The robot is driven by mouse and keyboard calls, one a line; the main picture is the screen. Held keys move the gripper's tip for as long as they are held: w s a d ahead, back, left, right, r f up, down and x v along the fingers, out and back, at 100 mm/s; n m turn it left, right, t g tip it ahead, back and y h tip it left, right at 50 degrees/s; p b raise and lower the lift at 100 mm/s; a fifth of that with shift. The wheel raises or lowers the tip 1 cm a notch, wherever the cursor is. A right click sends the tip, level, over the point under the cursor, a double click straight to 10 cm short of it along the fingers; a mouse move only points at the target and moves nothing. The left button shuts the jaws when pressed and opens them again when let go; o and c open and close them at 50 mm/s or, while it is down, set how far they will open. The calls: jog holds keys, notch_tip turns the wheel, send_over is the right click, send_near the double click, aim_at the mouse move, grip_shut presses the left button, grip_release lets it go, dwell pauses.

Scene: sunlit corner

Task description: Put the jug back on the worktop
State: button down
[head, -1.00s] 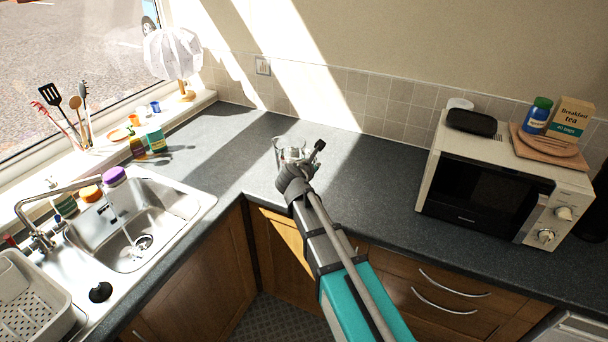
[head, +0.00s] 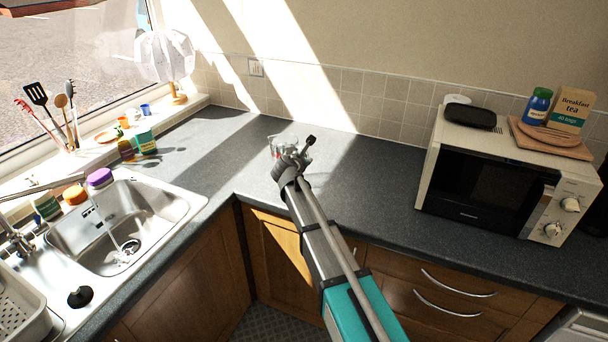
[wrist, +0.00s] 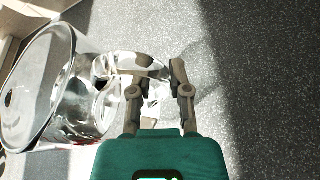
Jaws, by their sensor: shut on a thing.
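The jug (head: 276,146) is clear glass with some red marking. In the head view it is mostly hidden behind my gripper (head: 292,160), over the worktop (head: 365,180) near the corner. In the wrist view the jug (wrist: 75,95) lies to the left, its round rim at the far left. There my gripper (wrist: 158,88) has its two fingers closed on the jug's handle side. I cannot tell whether the jug's base touches the worktop.
A microwave (head: 495,185) stands on the right of the worktop. The sink (head: 125,225) with running water is at the left. Small bottles (head: 125,150) stand near the window sill, beside a lamp (head: 172,60). The worktop between jug and microwave is clear.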

jog(key=shift+w+a+f+b, duration=0.1)
jog(key=shift+w+f+b, duration=0.2)
jog(key=shift+w+f, duration=0.2)
jog(key=shift+w+f+b, duration=0.2)
jog(key=shift+f+b, duration=0.8)
jog(key=shift+f, duration=0.05)
jog(key=shift+w+f+b, duration=0.15)
jog(key=shift+f+b, duration=0.85)
jog(key=c, duration=0.6)
grip_release()
jog(key=shift+r, duration=0.1)
